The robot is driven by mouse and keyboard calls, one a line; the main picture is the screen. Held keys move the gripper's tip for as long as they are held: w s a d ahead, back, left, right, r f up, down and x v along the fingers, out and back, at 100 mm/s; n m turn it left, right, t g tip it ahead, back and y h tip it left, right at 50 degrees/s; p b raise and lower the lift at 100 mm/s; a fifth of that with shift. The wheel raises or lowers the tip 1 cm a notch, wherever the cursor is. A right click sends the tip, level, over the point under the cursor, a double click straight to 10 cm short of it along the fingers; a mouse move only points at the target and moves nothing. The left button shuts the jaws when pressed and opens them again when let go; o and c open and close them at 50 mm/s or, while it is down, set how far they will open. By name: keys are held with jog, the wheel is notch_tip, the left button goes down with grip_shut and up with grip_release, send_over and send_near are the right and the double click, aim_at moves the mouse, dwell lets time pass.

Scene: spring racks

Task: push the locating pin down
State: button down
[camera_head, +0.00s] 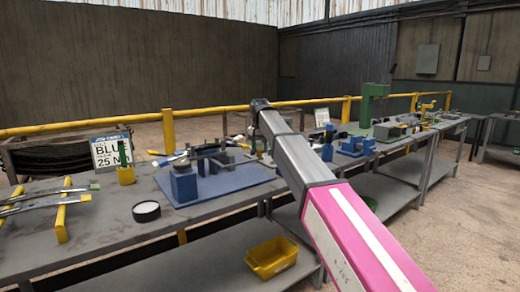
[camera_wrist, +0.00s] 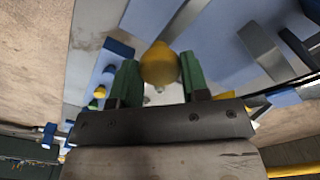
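My gripper (camera_wrist: 158,78) shows in the wrist view with its two green fingers apart. A yellow rounded knob (camera_wrist: 159,63) shows between and just beyond the fingertips. It may be the head of the locating pin. I cannot tell whether the fingers touch it, and its lower part is hidden. A blue plate (camera_head: 222,182) with blue blocks and grey metal parts lies on the grey workbench in the head view. My arm reaches over the bench near the right end of this plate. My fingers cannot be made out clearly there.
A black round container (camera_head: 146,211), a yellow holder (camera_head: 126,175) and yellow stands (camera_head: 61,218) with metal bars are on the left of the bench. A yellow bin (camera_head: 271,257) sits on the lower shelf. A yellow rail (camera_head: 205,110) runs behind. Further benches stand at the right.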

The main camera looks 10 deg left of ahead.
notch_tip(320, 180, down, 8)
jog(key=shift+f, duration=0.2)
jog(key=c, duration=0.6)
grip_release()
jog(key=shift+f, duration=0.1)
notch_tip(320, 180, up, 11)
jog(key=shift+f, duration=0.1)
